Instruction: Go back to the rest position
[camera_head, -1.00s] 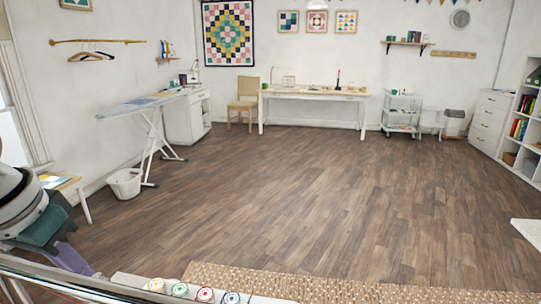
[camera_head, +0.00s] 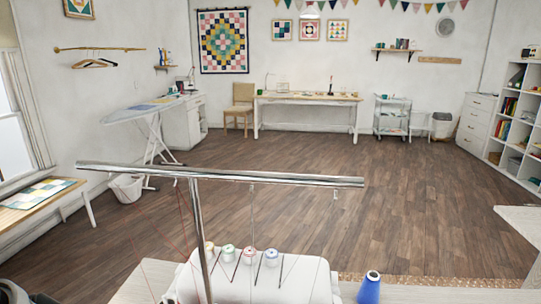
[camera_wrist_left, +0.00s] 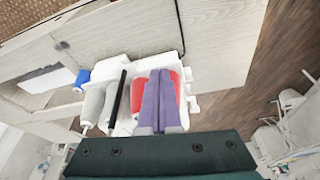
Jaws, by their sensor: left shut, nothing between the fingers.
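My left gripper (camera_wrist_left: 160,76) shows in the left wrist view, its two purple fingers shut together with nothing between them. It is in front of a white machine (camera_wrist_left: 150,70) with red parts beside the fingers and a black rod to their left. In the head view only a dark piece of my arm shows at the bottom left corner, and the left fingers are out of view. My right gripper is in neither view.
A white thread machine (camera_head: 262,283) with a metal thread stand (camera_head: 220,177) is close in front, carrying several coloured spools. A blue cone (camera_head: 369,288) stands to its right. A bench (camera_head: 40,192) is at the left. The wooden floor (camera_head: 400,215) beyond is clear.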

